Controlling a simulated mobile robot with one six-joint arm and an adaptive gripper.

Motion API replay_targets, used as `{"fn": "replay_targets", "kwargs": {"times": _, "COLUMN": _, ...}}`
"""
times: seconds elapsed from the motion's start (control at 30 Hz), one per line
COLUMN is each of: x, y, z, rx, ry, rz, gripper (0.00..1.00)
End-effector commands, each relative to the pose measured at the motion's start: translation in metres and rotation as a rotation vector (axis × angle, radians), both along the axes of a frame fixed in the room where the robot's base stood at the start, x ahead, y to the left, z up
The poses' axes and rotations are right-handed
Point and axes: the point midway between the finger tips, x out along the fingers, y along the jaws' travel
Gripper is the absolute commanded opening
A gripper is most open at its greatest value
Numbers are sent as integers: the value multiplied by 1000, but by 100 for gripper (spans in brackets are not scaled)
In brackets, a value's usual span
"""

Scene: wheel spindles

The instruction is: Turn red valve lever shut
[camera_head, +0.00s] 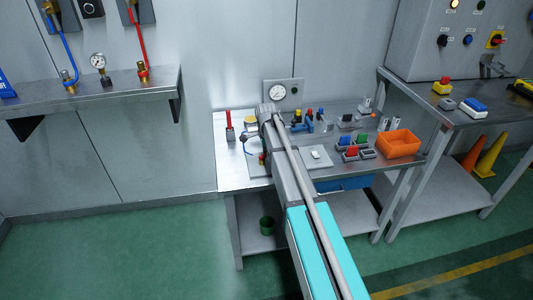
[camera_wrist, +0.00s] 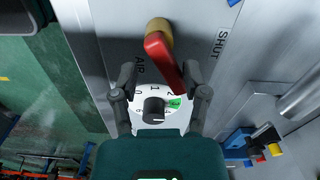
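The red valve lever (camera_wrist: 164,62) shows in the wrist view, its upper end on a brass-coloured hub (camera_wrist: 159,32). It slants down and to the right, between the labels AIR (camera_wrist: 140,67) and SHUT (camera_wrist: 222,44). My gripper (camera_wrist: 160,72) is open, with one finger on each side of the lever. The lever's lower part lies nearer the right finger; I cannot tell whether they touch. In the head view my arm reaches over the workbench (camera_head: 230,177) and hides my fingers. I cannot make out this lever there for certain.
A white dial with a black knob (camera_wrist: 154,108) lies between my fingers in the wrist view.

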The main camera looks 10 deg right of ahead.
Motion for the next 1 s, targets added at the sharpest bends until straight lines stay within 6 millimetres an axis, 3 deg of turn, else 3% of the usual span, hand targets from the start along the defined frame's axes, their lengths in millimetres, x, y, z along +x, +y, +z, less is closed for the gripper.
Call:
{"fn": "replay_targets", "kwargs": {"times": 0.17, "x": -3, "y": 0, "z": 0, "rx": 0, "ry": 1, "rz": -120, "gripper": 57}}
{"fn": "replay_targets", "kwargs": {"times": 1.0, "x": -3, "y": 0, "z": 76, "rx": 0, "ry": 0, "rz": -122, "gripper": 57}}
